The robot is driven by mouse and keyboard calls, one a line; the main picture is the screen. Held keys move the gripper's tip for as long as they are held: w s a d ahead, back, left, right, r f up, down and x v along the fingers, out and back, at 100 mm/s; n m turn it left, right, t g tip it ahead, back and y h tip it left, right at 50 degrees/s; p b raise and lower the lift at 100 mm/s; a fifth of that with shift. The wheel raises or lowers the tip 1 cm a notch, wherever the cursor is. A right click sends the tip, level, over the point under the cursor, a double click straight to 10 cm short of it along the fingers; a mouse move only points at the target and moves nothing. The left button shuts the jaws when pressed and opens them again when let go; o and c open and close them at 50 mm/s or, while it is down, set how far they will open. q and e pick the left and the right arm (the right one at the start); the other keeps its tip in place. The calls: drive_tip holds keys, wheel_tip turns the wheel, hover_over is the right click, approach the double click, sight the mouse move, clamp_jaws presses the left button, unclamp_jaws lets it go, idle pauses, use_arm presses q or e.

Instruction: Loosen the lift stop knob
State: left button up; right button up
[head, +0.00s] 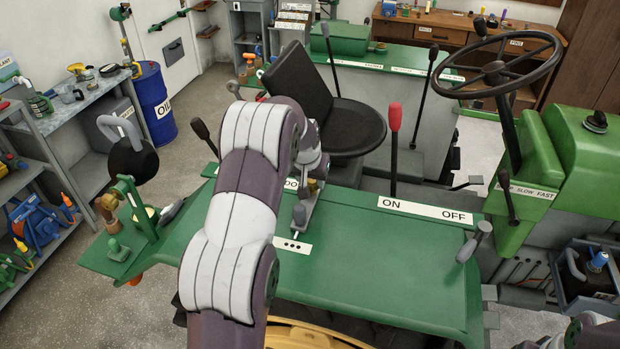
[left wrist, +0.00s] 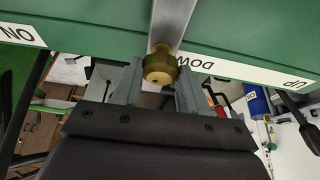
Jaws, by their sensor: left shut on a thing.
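A brass lift stop knob (left wrist: 160,65) shows in the left wrist view, on a grey metal bar (left wrist: 172,20) that runs along the green panel. My left gripper (left wrist: 159,80) has one finger on each side of the knob and is shut on it. In the head view my left arm reaches over the green fender (head: 370,255), and the left gripper (head: 312,187) is mostly hidden behind my own wrist. The label under it is partly covered. My right gripper is not in view.
A black seat (head: 345,125), a red-topped lever (head: 393,135) and a steering wheel (head: 498,62) stand beyond the fender. A green bracket (head: 135,210) with a black round-bodied thing (head: 132,158) is at left. An ON/OFF label (head: 425,210) lies on the fender's right.

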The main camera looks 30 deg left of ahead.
use_arm(q)
drive_tip(key=shift+w+f+n+y+b, duration=0.15)
drive_tip(key=shift+n+y+b, duration=0.25)
drive_tip(key=shift+n, duration=0.5)
drive_tip(key=n+b, duration=0.2)
drive_tip(key=n+g+y+b, duration=0.1)
drive_tip(key=b, duration=0.1)
drive_tip(key=shift+d+f+n, duration=0.15)
drive_tip(key=shift+n, duration=0.25)
drive_tip(key=shift+r+n+g+y+b, duration=0.2)
drive_tip(key=shift+n+g+y+b, duration=0.1)
drive_tip(key=shift+n+b, duration=0.75)
drive_tip(key=shift+r+n, duration=0.1)
drive_tip(key=shift+n, duration=0.65)
drive_tip(key=shift+w+n+g+y, duration=0.1)
drive_tip(key=shift+n+g+y, duration=0.2)
drive_tip(key=shift+n+g, duration=0.25)
drive_tip(key=shift+n, duration=0.35)
